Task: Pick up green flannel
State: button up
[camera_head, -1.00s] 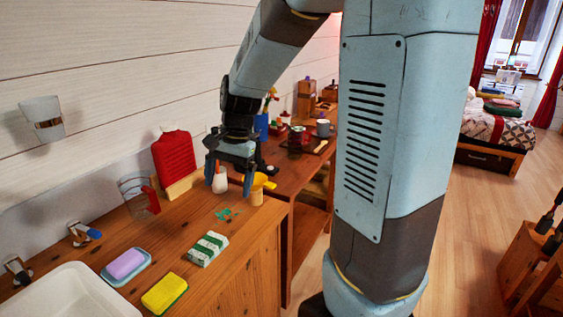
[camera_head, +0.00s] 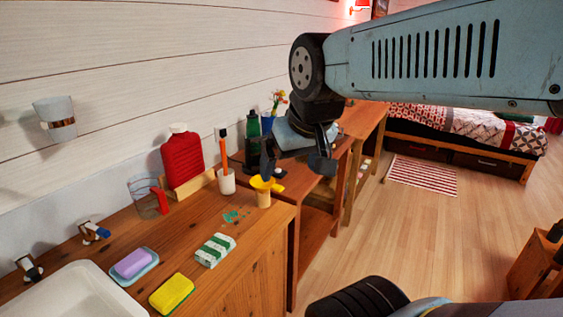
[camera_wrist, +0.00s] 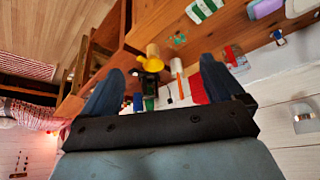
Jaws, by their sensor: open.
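No cloth that I can surely call a green flannel shows. A green-and-white striped block (camera_head: 215,250) lies on the wooden counter (camera_head: 255,262); I cannot tell whether it is folded cloth or a packet. It also shows at the top of the wrist view (camera_wrist: 204,10). A small dark green patch (camera_head: 515,117) on the bed is too small to make out. My gripper (camera_head: 295,163) is open with nothing between its fingers, above the far end of the counter, apart from both. Its two fingers also show in the wrist view (camera_wrist: 161,68).
A yellow-topped item (camera_head: 263,190), a white cup with a brush (camera_head: 226,182), a red hot-water bottle (camera_head: 182,158) and a dark green bottle (camera_head: 253,135) stand near my gripper. Yellow sponge (camera_head: 172,293) and purple soap (camera_head: 132,263) lie by the sink.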

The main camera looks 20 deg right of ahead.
aim_at(219, 245)
jog(key=z, duration=1.05)
jog(key=k, duration=1.05)
jog(key=u, duration=1.05)
jog(key=i, duration=0.55)
jog(key=z, duration=0.05)
